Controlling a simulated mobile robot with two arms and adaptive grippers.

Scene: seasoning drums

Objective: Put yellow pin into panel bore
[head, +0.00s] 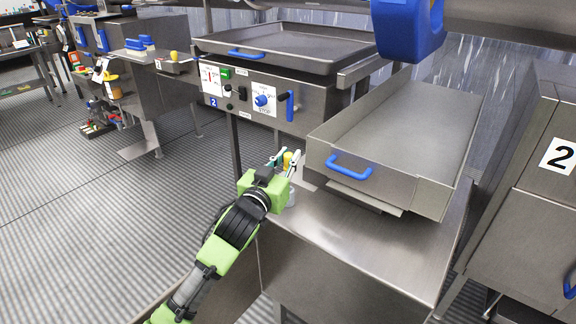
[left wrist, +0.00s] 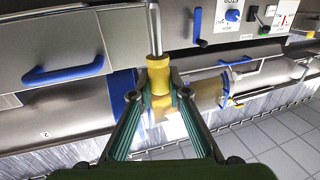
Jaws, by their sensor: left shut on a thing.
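The yellow pin (head: 288,158) is held in my left gripper (head: 285,162), in front of the machine and left of the metal tray. In the left wrist view the yellow pin (left wrist: 158,74) sits between the fingertips, with its grey metal shaft pointing up in the picture, away from my palm. My left gripper (left wrist: 159,93) is shut on its yellow head. The control panel (head: 240,92) has a blue knob, a green switch and a blue lever; it also shows in the left wrist view (left wrist: 262,32). I cannot make out the bore. My right gripper is not in view.
A steel tray (head: 318,163) with a blue handle (head: 349,167) stands on a steel stand (head: 360,246) close right of my gripper. A blue part (head: 409,32) hangs above it. A second tray (head: 300,47) lies above the panel. The floor at left is open.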

